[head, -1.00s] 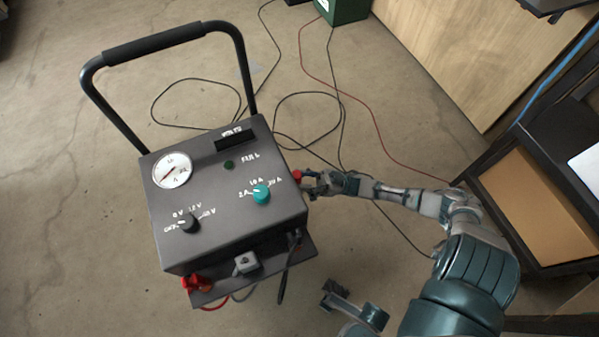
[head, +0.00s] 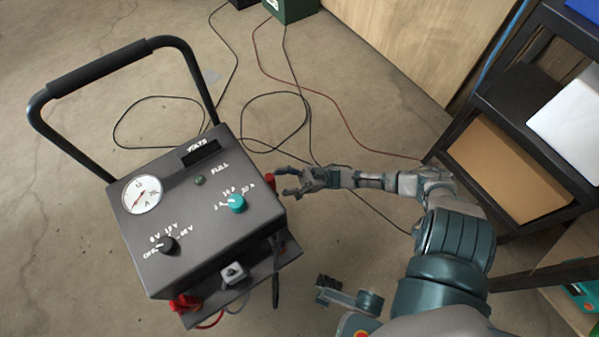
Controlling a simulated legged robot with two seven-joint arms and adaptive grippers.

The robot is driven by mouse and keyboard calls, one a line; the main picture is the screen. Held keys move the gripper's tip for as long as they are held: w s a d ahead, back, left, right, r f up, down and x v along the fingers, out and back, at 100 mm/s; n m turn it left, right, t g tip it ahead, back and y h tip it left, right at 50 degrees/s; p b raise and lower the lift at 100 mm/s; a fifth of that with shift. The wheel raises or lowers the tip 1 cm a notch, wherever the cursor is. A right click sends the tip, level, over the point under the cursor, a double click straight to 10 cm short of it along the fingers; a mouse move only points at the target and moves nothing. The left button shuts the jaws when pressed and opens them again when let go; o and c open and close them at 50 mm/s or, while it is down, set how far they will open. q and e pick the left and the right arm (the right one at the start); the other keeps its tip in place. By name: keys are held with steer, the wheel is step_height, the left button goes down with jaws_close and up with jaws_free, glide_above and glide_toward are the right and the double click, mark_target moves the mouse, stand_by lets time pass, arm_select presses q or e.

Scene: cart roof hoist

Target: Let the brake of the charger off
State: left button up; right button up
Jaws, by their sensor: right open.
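The charger (head: 200,232) is a dark grey box with a tall black push handle (head: 100,68), a round gauge (head: 141,195), a black knob (head: 168,245) and a teal knob (head: 237,203). A small red part (head: 270,178) sticks up at its right side; I cannot tell for sure whether it is the brake. My right gripper (head: 280,182) is open just right of this red part, with its fingers pointing at it. A small gap seems to show between them.
Black and red cables (head: 345,132) lie loose on the concrete floor behind the charger and run to a green box (head: 291,8). A dark shelf (head: 505,105) with a white item (head: 572,115) stands at the right. Red clamps (head: 184,303) sit at the charger's front. Floor left of it is clear.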

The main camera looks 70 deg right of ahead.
steer(key=v, duration=0.9)
steer(key=shift+d+f, duration=0.1)
steer(key=shift+d, duration=0.05)
